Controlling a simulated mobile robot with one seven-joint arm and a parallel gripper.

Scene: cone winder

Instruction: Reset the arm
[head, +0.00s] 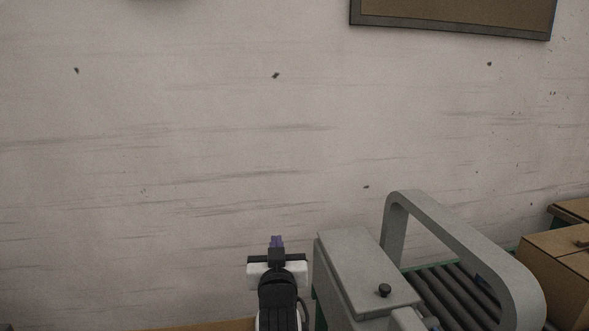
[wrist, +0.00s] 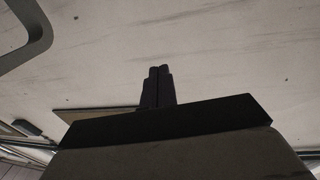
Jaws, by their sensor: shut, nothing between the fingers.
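My gripper (head: 277,241) shows at the bottom centre of the head view, at the end of my black and white arm. Its purple-tinted fingers point away from me toward the wall. In the wrist view my gripper (wrist: 159,70) shows as two dark fingers lying side by side, touching, with nothing between them. The fingers are in front of the pale wall and touch nothing that I can see. Most of my arm is below the edge of the head view.
A grey machine housing (head: 365,265) with a black knob stands close to the right of my arm. A grey arch (head: 455,235) spans a roller conveyor (head: 455,290) beside it. Cardboard boxes (head: 560,265) are at the far right. The wall (head: 200,130) ahead is bare on the left.

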